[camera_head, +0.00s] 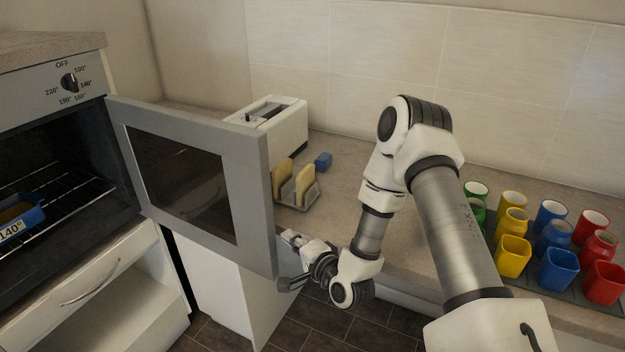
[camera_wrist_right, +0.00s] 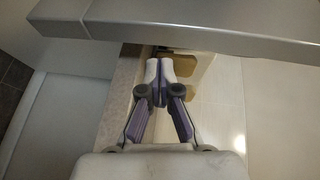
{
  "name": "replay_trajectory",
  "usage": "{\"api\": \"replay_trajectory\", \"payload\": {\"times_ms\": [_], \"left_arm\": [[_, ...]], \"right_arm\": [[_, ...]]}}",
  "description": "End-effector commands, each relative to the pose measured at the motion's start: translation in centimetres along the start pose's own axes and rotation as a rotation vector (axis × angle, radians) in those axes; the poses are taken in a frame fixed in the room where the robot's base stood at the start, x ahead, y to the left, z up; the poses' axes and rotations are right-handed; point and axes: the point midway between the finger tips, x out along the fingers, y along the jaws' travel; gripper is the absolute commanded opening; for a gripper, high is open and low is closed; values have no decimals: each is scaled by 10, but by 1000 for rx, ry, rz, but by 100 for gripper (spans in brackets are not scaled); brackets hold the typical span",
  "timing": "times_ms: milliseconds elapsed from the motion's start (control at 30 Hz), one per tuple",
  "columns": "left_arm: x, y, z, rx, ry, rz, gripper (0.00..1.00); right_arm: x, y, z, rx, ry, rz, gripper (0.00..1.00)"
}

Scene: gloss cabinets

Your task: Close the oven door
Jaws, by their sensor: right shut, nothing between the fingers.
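The oven (camera_head: 40,90) is at the left, and its interior is exposed. The oven door (camera_head: 250,180) stands wide open, swung out to the right from the oven's right side. It has a grey frame and a dark window. My right gripper (camera_head: 287,262) is low, next to the door's free lower right corner. Its fingers are together and hold nothing. In the right wrist view the gripper (camera_wrist_right: 158,70) is just below the door's grey edge (camera_wrist_right: 200,25); I cannot tell whether it touches. My left gripper is not in view.
A blue tray (camera_head: 20,215) sits on the oven rack. A white toaster (camera_head: 285,125), a toast rack (camera_head: 298,195) and a blue block (camera_head: 323,160) are on the counter behind the door. Several coloured cups (camera_head: 513,250) stand at the right. A drawer (camera_head: 95,285) is below the oven.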

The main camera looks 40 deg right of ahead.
Motion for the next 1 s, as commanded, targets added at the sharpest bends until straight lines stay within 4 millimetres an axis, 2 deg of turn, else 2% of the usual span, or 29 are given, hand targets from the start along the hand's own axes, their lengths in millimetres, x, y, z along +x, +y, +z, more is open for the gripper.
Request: {"api": "replay_trajectory", "payload": {"times_ms": [33,100,167,367,767,900,1000], "left_arm": [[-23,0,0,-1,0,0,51],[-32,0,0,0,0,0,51],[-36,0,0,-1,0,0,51],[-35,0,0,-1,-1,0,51],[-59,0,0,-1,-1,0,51],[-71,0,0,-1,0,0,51],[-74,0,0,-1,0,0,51]], "right_arm": [[0,-43,-27,39,53,-57,0],[-2,-70,-51,82,108,-102,0],[-3,-83,-60,101,128,-125,0],[14,-86,-61,93,126,-131,0],[97,-97,-71,92,123,-129,0],[92,-98,-46,95,120,-125,0],[90,-98,-36,95,122,-126,0]]}}
